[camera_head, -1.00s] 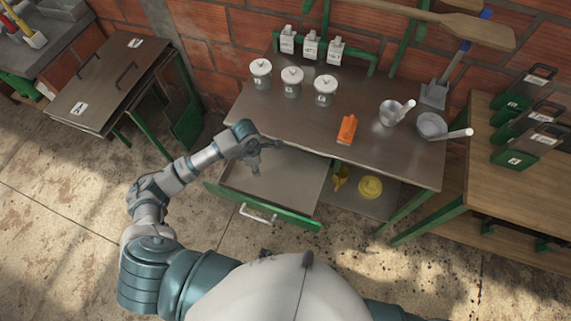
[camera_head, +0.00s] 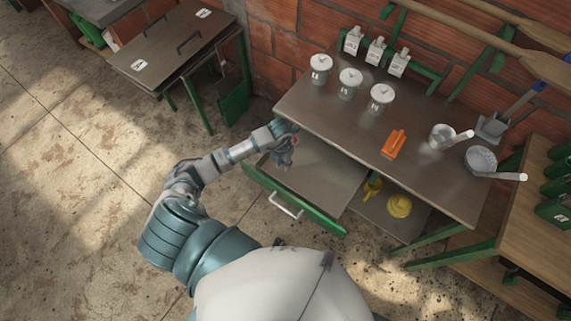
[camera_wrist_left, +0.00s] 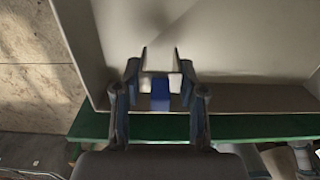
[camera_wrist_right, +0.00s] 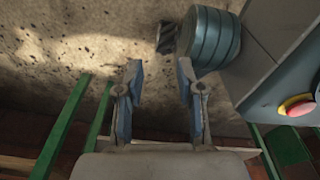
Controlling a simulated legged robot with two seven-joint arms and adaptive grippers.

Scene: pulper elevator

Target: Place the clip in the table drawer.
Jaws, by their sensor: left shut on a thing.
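The table drawer (camera_head: 322,176) is pulled out, with a green front and a white handle. Its inside looks bare in the head view. My left gripper (camera_head: 284,160) is over the drawer's left part, pointing down. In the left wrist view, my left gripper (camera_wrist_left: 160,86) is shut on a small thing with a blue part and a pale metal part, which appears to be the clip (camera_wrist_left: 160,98). The drawer floor (camera_wrist_left: 235,40) is behind it; I cannot tell whether they touch. My right gripper (camera_wrist_right: 158,75) is open and empty above the floor.
The metal table (camera_head: 330,112) holds several white-lidded canisters (camera_head: 350,82), an orange object (camera_head: 394,144) and metal scoops (camera_head: 446,136). Yellow items (camera_head: 399,205) lie on the shelf below. A wooden table (camera_head: 540,220) stands at the right. The floor at left is clear.

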